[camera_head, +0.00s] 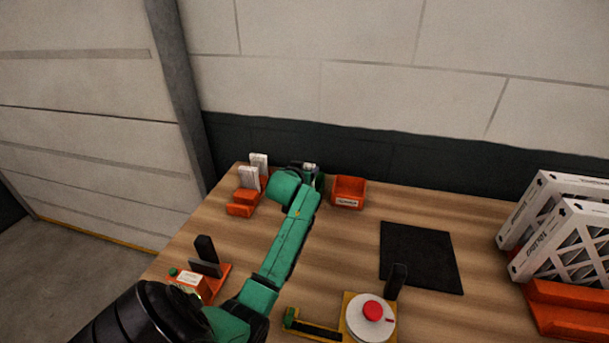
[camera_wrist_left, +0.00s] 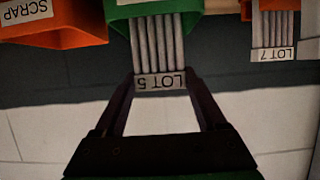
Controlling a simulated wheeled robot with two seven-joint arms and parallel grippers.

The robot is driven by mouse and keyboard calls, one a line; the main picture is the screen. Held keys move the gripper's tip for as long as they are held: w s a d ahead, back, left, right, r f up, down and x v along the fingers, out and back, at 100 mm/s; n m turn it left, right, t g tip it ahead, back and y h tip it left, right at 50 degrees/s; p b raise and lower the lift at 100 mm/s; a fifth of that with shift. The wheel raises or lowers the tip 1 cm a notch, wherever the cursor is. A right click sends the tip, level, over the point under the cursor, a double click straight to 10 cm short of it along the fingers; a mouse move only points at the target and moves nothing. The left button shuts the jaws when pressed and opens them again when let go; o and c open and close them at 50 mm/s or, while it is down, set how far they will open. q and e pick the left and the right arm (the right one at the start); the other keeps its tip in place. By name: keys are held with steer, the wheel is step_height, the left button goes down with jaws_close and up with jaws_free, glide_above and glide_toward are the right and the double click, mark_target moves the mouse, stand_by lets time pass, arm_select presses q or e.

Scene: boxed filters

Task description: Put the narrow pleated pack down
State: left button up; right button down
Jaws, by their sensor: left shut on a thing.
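The narrow pleated pack (camera_wrist_left: 158,45) has white-grey pleats and a label reading LOT 5. The wrist view shows it upside down. My left gripper (camera_wrist_left: 161,88) is shut on the pack's labelled end, one dark finger on each side. The pack's other end is within the mouth of a green bin (camera_wrist_left: 117,17); whether it touches the bottom is hidden. In the head view my left gripper (camera_head: 309,174) is at the back of the table, left of the orange bin, and a small white bit of the pack (camera_head: 310,166) shows there. My right gripper is out of view.
An orange SCRAP bin (camera_head: 347,193) stands close beside. Other white packs (camera_head: 249,178) stand in orange holders at the back left; one reads LOT 7 (camera_wrist_left: 273,35). A black mat (camera_head: 420,257) lies bare. Large framed filters (camera_head: 570,240) stand at right.

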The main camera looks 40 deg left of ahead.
arm_select(q)
step_height(320, 180, down, 2)
steer(key=shift+s+f, duration=0.15)
steer(key=shift+f, duration=0.2)
steer(key=shift+f, duration=0.1)
steer(key=o, duration=1.4)
steer(key=b+v, duration=0.1)
steer(key=v, duration=1.1)
